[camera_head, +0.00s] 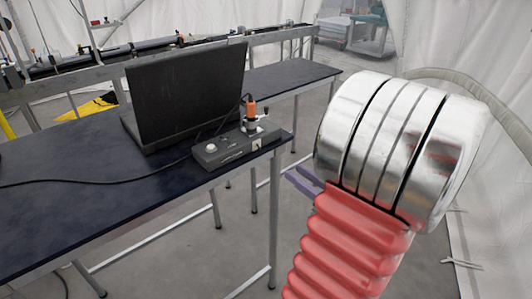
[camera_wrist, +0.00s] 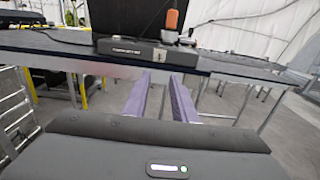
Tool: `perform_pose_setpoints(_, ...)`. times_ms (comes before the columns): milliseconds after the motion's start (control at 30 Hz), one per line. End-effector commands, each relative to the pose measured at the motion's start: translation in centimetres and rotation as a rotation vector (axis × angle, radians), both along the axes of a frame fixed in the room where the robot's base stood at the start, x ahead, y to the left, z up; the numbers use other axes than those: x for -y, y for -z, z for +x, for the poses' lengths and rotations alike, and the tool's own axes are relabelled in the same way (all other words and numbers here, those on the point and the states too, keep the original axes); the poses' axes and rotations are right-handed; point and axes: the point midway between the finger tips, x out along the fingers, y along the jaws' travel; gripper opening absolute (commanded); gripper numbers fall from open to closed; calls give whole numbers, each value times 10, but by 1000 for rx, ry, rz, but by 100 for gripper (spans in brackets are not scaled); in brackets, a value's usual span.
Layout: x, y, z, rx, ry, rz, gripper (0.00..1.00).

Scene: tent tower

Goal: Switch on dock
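The dock appears to be the dark box (camera_head: 225,150) near the right end of the dark table, with a white round knob (camera_head: 211,148) on top and an orange-and-black upright part (camera_head: 250,108) at its back. In the wrist view the box (camera_wrist: 130,50) shows its front face ahead of my gripper, with the orange part (camera_wrist: 171,21) above it. My gripper (camera_wrist: 163,82) has two purple fingers apart with nothing between them. In the head view my gripper (camera_head: 299,178) is right of the table's end, partly hidden by my arm, and clear of the box.
An open black laptop (camera_head: 187,92) stands behind the box. A black cable (camera_head: 95,182) runs left across the table (camera_head: 90,215). A second long table (camera_head: 290,75) with rails stands behind. White tent walls close the right side. The floor between is open.

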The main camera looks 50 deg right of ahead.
Motion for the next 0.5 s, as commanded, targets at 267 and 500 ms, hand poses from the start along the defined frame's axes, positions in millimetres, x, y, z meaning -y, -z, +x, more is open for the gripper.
perform_pose_setpoints(267, 0, 0, 3, -2, -4, -2, 24)
perform_pose_setpoints(500, 2, 0, 19, -2, -8, -2, 24)
